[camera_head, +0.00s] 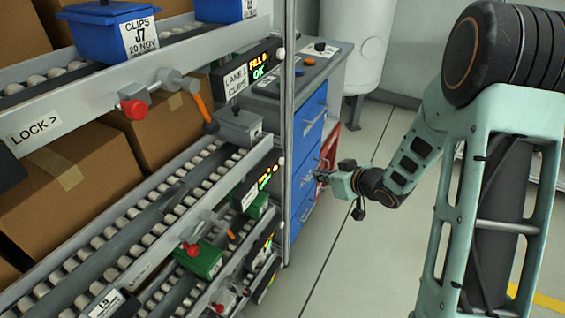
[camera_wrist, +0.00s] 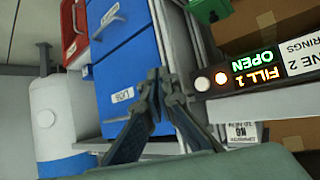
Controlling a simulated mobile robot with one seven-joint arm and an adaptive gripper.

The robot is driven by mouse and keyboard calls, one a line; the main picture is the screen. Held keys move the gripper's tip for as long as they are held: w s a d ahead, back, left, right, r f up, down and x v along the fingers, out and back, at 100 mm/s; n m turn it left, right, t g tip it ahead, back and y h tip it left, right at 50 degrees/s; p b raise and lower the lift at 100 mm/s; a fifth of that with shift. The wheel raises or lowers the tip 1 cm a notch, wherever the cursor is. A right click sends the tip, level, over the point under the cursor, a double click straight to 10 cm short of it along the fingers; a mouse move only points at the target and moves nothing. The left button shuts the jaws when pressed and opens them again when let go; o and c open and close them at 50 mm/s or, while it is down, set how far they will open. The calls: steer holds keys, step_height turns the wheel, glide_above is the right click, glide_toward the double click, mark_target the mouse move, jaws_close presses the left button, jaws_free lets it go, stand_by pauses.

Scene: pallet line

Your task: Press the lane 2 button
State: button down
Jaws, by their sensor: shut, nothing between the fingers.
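The lane 2 display panel (camera_wrist: 240,75) shows at the right of the wrist view, lit "FILL 1 OPEN", beside a white label (camera_wrist: 303,55) reading "NE 2" and "RINGS". A pale round button (camera_wrist: 202,84) sits at the panel's near end, with a small orange-lit spot beside it. My gripper (camera_wrist: 161,74) is shut and empty, its fingertips left of the button and apart from it in the picture. In the head view my gripper (camera_head: 322,176) is to the right of the rack, near the lane 2 panel (camera_head: 265,178), which is seen at a steep angle.
A lane 1 panel (camera_head: 262,66) reads "FILL 0 OK" above. A blue drawer cabinet (camera_head: 308,125) stands behind the rack's upright post (camera_head: 288,110). Roller lanes with a green bin (camera_head: 198,259) lie left. Open floor (camera_head: 345,260) lies below my arm.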

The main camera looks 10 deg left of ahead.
steer(key=w+a+b, duration=0.2)
steer(key=a, duration=0.6)
steer(key=shift+w, duration=0.4)
stand_by(1.0)
steer(key=shift+w+a, duration=0.15)
steer(key=shift+a, duration=0.2)
steer(key=shift+w+a, duration=0.15)
steer(key=shift+a, duration=0.3)
stand_by(0.8)
steer(key=shift+d, duration=0.1)
steer(key=shift+s+d, duration=0.3)
steer(key=shift+d, duration=0.4)
steer(key=shift+d, duration=0.1)
steer(key=d, duration=0.1)
steer(key=s+d+p, duration=0.1)
steer(key=d, duration=0.1)
steer(key=d+p, duration=0.1)
steer(key=shift+s+d, duration=0.3)
steer(key=shift+s, duration=0.05)
